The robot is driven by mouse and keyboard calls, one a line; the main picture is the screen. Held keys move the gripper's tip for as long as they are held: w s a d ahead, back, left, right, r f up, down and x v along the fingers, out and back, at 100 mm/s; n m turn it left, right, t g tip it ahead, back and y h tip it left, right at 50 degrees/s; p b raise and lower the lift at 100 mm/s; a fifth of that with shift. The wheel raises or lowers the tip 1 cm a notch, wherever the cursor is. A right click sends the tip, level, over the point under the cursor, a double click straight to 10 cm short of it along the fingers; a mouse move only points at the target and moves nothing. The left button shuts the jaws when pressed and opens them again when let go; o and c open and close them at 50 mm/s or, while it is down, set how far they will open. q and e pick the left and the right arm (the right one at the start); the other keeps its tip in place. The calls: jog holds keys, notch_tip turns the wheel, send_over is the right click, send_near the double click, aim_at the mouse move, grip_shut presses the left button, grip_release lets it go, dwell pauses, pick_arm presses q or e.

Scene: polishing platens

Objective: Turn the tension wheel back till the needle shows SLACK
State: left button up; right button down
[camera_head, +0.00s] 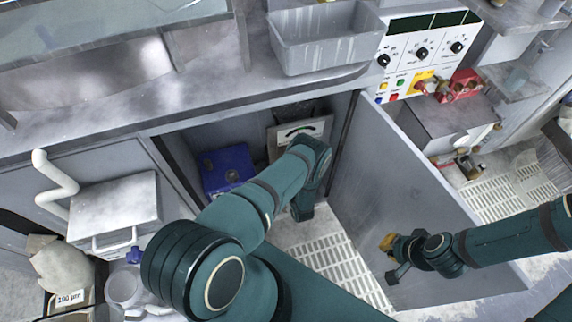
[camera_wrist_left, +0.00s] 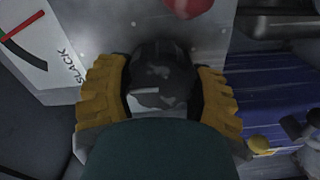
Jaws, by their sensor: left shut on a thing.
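The tension wheel (camera_wrist_left: 160,70) is a dark, worn, rounded thing in the left wrist view. My left gripper (camera_wrist_left: 162,88) is shut on it, with a yellow ribbed finger on each side. The gauge (camera_wrist_left: 22,62) is a white plate at the left with a red needle, a dark arc and the word SLACK at one end. The needle lies apart from that word. In the head view the gauge (camera_head: 299,129) is inside the open cabinet, and my left arm hides the wheel. My right gripper (camera_head: 398,258) is by the open door; its finger gap is unclear.
The grey cabinet door (camera_head: 385,185) stands open to the right of my left arm. A blue box (camera_head: 226,168) sits inside the cabinet to the left; a blue surface (camera_wrist_left: 270,100) also shows in the left wrist view. A red round part (camera_wrist_left: 188,5) is above the wheel there.

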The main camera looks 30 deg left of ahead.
pick_arm(q)
jog(key=shift+n, duration=0.5)
jog(key=o, duration=1.2)
jog(key=v, duration=0.7)
jog(key=shift+s+d, duration=0.2)
